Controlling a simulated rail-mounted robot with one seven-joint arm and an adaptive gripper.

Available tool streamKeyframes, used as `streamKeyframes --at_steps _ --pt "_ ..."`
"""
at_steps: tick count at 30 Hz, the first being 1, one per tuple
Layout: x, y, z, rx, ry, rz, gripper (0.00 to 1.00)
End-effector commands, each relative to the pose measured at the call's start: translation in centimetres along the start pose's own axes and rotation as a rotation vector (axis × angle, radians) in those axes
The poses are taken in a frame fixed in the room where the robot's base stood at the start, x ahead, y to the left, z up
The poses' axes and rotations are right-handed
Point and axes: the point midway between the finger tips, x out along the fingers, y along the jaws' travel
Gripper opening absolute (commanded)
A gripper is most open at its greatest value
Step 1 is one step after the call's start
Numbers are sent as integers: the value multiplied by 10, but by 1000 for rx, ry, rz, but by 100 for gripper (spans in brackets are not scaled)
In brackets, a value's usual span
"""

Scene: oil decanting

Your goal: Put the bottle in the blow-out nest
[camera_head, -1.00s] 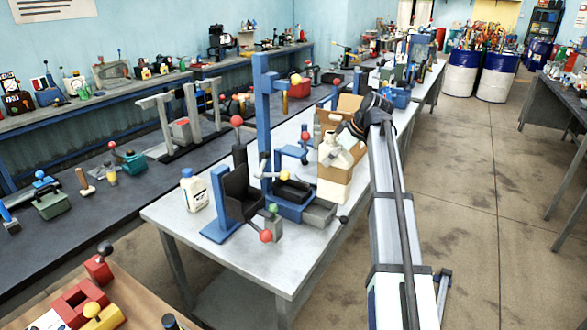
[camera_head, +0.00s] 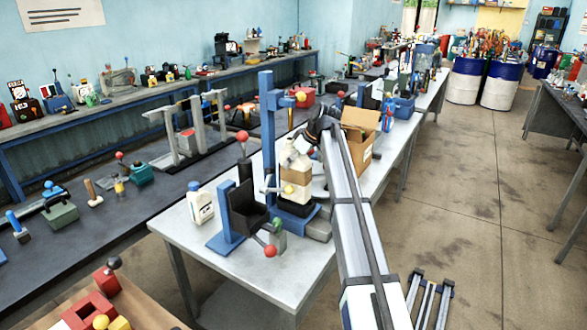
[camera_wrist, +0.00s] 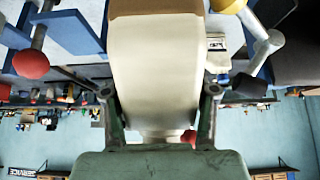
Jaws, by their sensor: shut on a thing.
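A cream bottle with a tan lower part (camera_head: 297,178) hangs upright in my gripper (camera_head: 301,148), in front of the tall blue post (camera_head: 268,120) and over its blue base (camera_head: 297,222). In the wrist view my gripper (camera_wrist: 160,108) is shut on the bottle (camera_wrist: 155,65), one finger on each side. Left of the bottle stands a fixture with a black seat (camera_head: 245,212) and blue back plate, which appears empty. I cannot tell which of these fixtures is the blow-out nest. The bottle hides part of the blue base, and a gap below it is unclear.
A white jug (camera_head: 201,207) stands left of the black seat. Ball-ended levers, one red (camera_head: 270,251), stick out near the front. An open cardboard box (camera_head: 359,138) stands right of my arm. The near-left corner of the grey table (camera_head: 190,238) is bare.

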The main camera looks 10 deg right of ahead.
Motion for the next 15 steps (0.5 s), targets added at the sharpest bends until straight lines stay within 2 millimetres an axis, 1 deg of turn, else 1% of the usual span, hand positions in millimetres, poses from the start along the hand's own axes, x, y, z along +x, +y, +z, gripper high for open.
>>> streamKeyframes --at_steps 3,6,9,15 --pt "14 -2 12 1 -3 -2 3" --pt "24 -1 18 1 -2 -1 3" --pt "28 0 20 0 -1 0 3" --pt "28 0 21 0 -1 0 3"
